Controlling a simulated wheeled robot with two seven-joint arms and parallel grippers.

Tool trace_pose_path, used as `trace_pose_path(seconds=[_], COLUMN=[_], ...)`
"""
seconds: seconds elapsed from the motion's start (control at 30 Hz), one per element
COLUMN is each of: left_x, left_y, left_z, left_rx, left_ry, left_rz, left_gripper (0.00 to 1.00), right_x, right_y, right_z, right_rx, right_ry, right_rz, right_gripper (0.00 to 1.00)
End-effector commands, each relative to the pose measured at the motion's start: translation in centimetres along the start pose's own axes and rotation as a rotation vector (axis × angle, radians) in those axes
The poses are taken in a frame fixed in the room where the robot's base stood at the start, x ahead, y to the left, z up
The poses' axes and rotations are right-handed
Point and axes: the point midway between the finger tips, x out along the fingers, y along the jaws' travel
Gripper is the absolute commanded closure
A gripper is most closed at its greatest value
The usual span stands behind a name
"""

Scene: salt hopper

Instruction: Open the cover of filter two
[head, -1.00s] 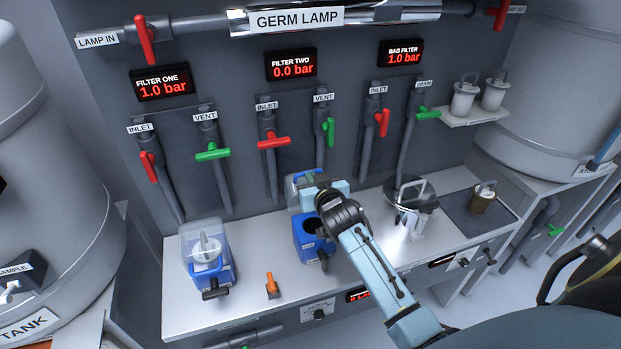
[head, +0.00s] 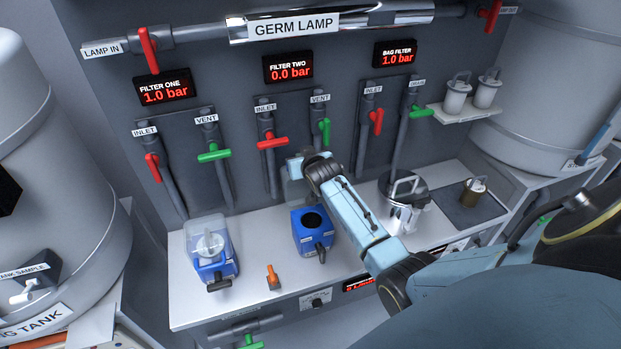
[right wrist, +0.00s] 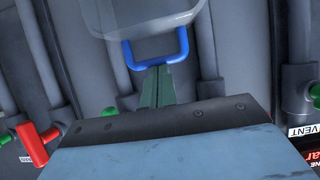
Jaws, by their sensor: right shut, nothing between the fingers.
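Filter two's blue housing (head: 313,235) stands on the white bench in the head view, its round dark opening uncovered. Its clear cover (right wrist: 150,20) with a blue loop handle (right wrist: 129,58) fills the top of the right wrist view. In the head view the cover (head: 290,187) stands raised behind the housing, partly hidden by my arm. My right gripper (right wrist: 155,75) is shut and empty, its fingertips at the handle's bar; I cannot tell whether they touch. In the head view the gripper (head: 293,166) is up near the wall pipes. My left gripper is not in view.
Filter one (head: 211,255) stands to the left with its clear cover down. An orange lever (head: 272,277) lies between the filters. The metal bag filter (head: 403,200) is to the right. Red inlet valve (head: 272,142) and green vent valve (head: 326,131) are close to my gripper.

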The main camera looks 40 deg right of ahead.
Motion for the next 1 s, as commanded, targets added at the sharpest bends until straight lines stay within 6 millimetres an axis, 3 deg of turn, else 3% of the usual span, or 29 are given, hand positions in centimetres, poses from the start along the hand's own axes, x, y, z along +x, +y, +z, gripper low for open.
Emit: trace_pose_path(seconds=[0.17, 0.37, 0.63, 1.0], left_x=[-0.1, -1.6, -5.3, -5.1], left_y=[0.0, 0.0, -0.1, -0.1], left_z=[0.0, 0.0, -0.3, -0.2], left_rx=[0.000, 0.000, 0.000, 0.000], left_ry=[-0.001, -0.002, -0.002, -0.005], left_rz=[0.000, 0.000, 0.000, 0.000], left_gripper=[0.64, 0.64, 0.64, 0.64], right_x=[0.0, -1.0, -3.6, -9.1], right_y=[-0.1, -0.5, -1.3, -1.2], right_z=[-0.2, -0.8, -1.9, -2.4], right_rx=[0.001, 0.000, -0.005, -0.006], right_ry=[0.004, 0.004, 0.003, 0.006], right_rz=[-0.003, -0.006, -0.014, -0.013], right_gripper=[1.00, 1.00, 1.00, 1.00])
